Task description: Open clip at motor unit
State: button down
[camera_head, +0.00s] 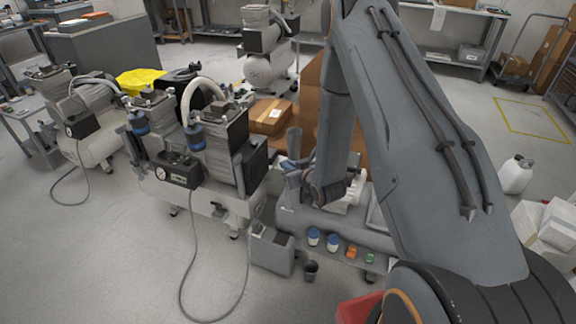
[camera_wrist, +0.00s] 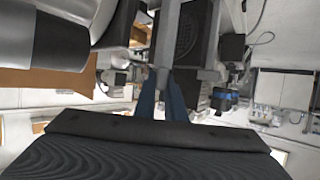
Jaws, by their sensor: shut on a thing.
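My gripper (camera_wrist: 163,80) shows in the wrist view as two blue fingers rising from a wide dark block. The fingers are close together around the lower end of a narrow grey upright part, which seems to be the clip (camera_wrist: 164,55). A dark motor unit (camera_wrist: 188,38) with a round grille stands directly behind it. The contact itself is small and hard to make out. In the head view my arm reaches down to a pale tank unit (camera_head: 350,233) right of the middle compressor (camera_head: 205,160). The arm hides most of the motor unit and the clip there.
A cardboard box (camera_head: 270,117) is behind. A cable (camera_head: 187,270) lies across open floor at left.

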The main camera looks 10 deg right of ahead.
jog(key=n+g+y, duration=0.1)
jog(key=n+y, duration=0.2)
jog(key=shift+w+d+n+y, duration=0.1)
jog(key=shift+d+n+y, duration=0.05)
jog(key=shift+n+y, duration=0.2)
jog(key=shift+n+g+y+b, duration=0.35)
jog(key=shift+n+g+y, duration=0.95)
jog(key=shift+n+y, duration=0.2)
jog(key=c, duration=1.8)
grip_release()
jog(key=shift+a, duration=0.25)
jog(key=shift+d, duration=0.1)
jog(key=v, duration=0.7)
jog(key=shift+s+d+r, duration=0.15)
jog(key=shift+s+d, duration=0.1)
